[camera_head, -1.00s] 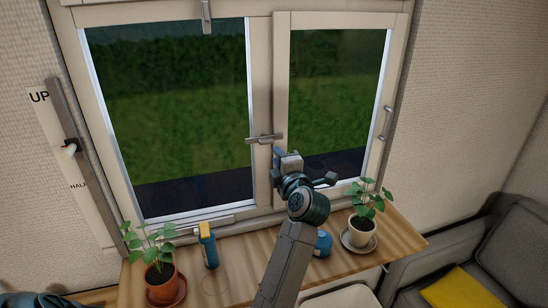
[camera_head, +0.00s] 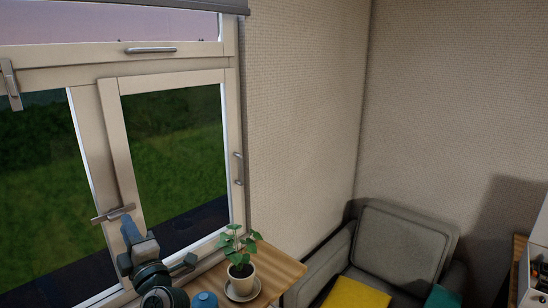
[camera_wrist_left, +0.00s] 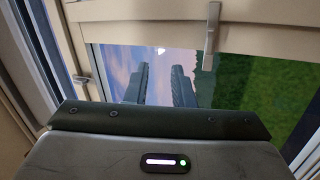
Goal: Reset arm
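My left gripper (camera_head: 129,226) is at the lower left of the head view, in front of the window. Its tips lie in the picture just by the middle window handle (camera_head: 112,213); I cannot tell whether they touch. In the left wrist view the two dark fingers (camera_wrist_left: 160,76) stand apart with nothing between them, against window glass and sky. Another window handle (camera_wrist_left: 211,38) shows right of the fingers there. My right gripper is not in view.
A potted plant (camera_head: 241,268) on a saucer stands on the wooden table (camera_head: 280,266), with a blue object (camera_head: 204,299) left of it. A grey armchair (camera_head: 395,247) with a yellow cushion (camera_head: 356,293) is right. A counter edge (camera_head: 515,262) is far right.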

